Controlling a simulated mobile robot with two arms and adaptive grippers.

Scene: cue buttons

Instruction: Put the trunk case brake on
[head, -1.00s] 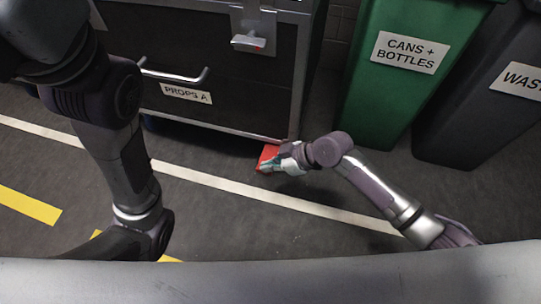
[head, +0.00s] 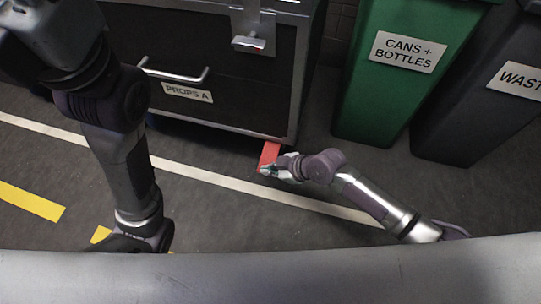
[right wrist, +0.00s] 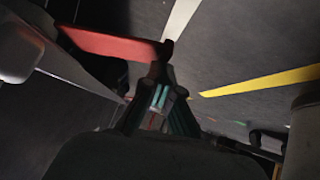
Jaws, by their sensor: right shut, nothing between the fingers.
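The black trunk case (head: 240,92) stands at the top of the head view, with a "PROPS A" label on its front. A red brake pedal (head: 269,153) sticks out low at its near right corner. It shows in the right wrist view as a red bar (right wrist: 110,45) at upper left. My right gripper (head: 268,171) is shut and empty, close to the pedal's outer end. The wrist view shows its closed fingers (right wrist: 160,93) beside the bar's end; I cannot tell whether they touch. My left arm crosses the left side, but its gripper is not visible.
A green "CANS + BOTTLES" bin (head: 385,95) and a dark waste bin (head: 470,120) stand right of the case. A metal handle (head: 180,78) and a latch (head: 250,40) are on the case front. The floor with white and yellow lines is clear in front.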

